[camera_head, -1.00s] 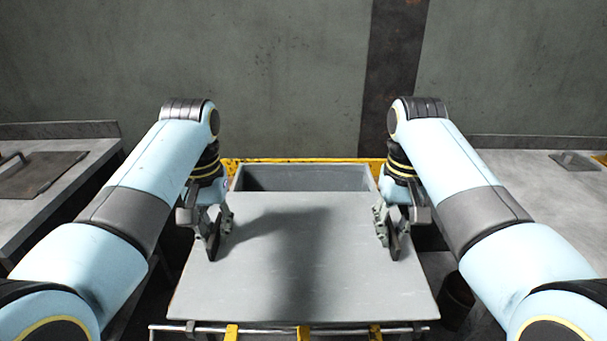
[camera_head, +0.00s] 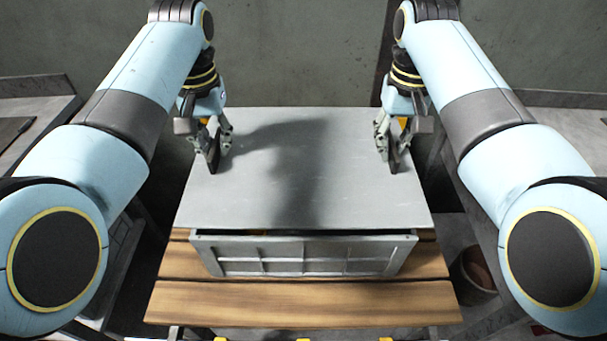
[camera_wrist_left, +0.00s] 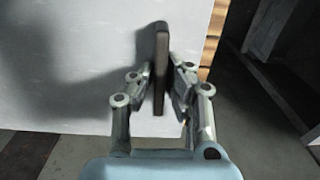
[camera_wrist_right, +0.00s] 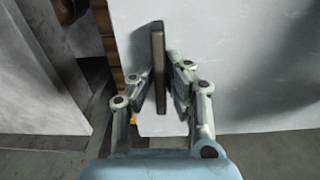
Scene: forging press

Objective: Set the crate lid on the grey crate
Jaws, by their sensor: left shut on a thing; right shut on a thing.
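The crate lid (camera_head: 320,190) is a flat grey panel, held roughly level over the grey crate (camera_head: 305,257). It hides the crate's opening. A dark gap shows between the lid's near edge and the crate's front rim, so the lid looks raised there. Whether it touches at the back is hidden. My left gripper (camera_head: 214,152) is shut on a dark upright handle at the lid's left side, also seen in the left wrist view (camera_wrist_left: 161,70). My right gripper (camera_head: 391,152) is shut on a matching handle at the right side, seen in the right wrist view (camera_wrist_right: 159,70).
The crate stands on a wooden slatted surface (camera_head: 300,303). A grey worktop (camera_head: 40,105) is at the left and another grey surface (camera_head: 560,110) at the right. A brown bin (camera_head: 478,275) stands at the lower right. A wall is behind.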

